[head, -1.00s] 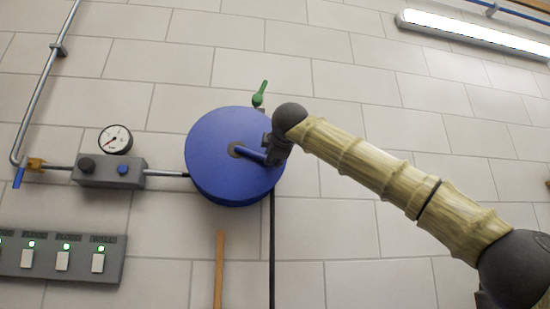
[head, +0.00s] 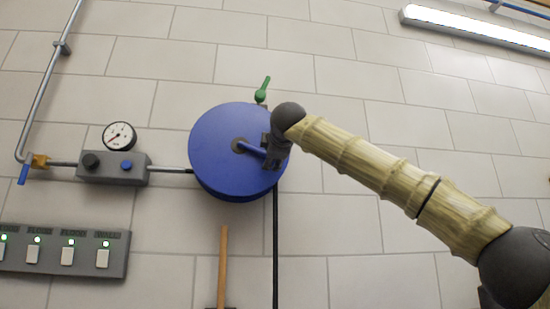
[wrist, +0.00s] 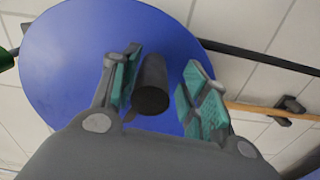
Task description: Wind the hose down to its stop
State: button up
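The blue hose reel (head: 225,150) is a round drum on the tiled wall. Its blue crank arm (head: 253,150) points right and slightly down from the grey hub. My gripper (head: 272,150) is at the outer end of the crank, over the right side of the drum. In the wrist view my gripper (wrist: 161,72) has its teal-padded fingers on either side of a dark round crank knob (wrist: 151,88). The left finger is close to the knob; a clear gap shows on the right. The black hose (head: 275,245) hangs straight down from the drum's right side.
A green-handled valve (head: 262,92) sits above the drum. Left are a grey valve block (head: 118,170), a gauge (head: 119,136) and a switch panel (head: 65,255) with lit green lamps. A wooden handle (head: 223,265) stands below the drum.

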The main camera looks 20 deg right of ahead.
jog(key=shift+s+d+r, duration=0.15)
jog(key=shift+s+d, duration=0.05)
jog(key=shift+s, duration=0.05)
jog(key=s+a, duration=0.2)
jog(key=s, duration=0.9)
jog(key=shift+s+a, duration=0.25)
